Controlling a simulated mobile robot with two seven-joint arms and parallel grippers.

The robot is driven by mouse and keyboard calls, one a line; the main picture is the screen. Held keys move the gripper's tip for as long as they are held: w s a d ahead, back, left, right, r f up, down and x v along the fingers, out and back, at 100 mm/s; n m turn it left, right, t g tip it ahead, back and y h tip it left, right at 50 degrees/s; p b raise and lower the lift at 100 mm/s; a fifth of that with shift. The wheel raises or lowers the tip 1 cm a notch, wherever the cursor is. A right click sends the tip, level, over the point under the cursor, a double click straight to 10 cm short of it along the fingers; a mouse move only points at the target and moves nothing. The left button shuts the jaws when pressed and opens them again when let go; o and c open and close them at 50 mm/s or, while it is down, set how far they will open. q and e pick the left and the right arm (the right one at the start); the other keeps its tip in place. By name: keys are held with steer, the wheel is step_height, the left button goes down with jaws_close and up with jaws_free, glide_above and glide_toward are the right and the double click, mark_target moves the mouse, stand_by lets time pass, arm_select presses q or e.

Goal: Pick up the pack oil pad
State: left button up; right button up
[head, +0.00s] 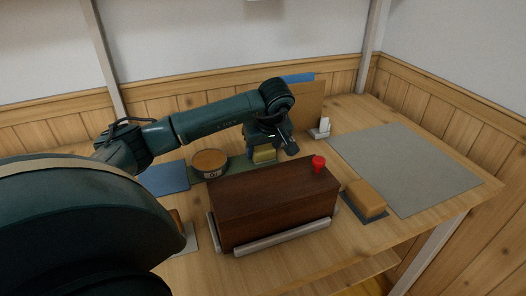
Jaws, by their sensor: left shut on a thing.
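My left gripper (264,152) is beyond the dark wooden box, over the green strip. It is shut on a small yellowish pad (264,155), which shows between its fingers. The pad's lower edge is close to the green strip (238,167), and I cannot tell whether they touch. I see no readable marking on the pad, so I cannot confirm it is the pack oil pad. My right gripper is not in view.
A dark wooden box (275,203) with a red knob (318,163) stands in front of the gripper. A round labelled jar (210,163) is left of it. A tan block (365,198) lies right. The grey mat (405,165) is clear.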

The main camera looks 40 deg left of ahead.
mark_target(263, 147)
arm_select(q)
step_height(263, 147, up, 10)
steer(key=shift+r+p, duration=0.1)
steer(key=shift+p, duration=0.5)
steer(key=o, duration=0.5)
steer(key=c, duration=0.4)
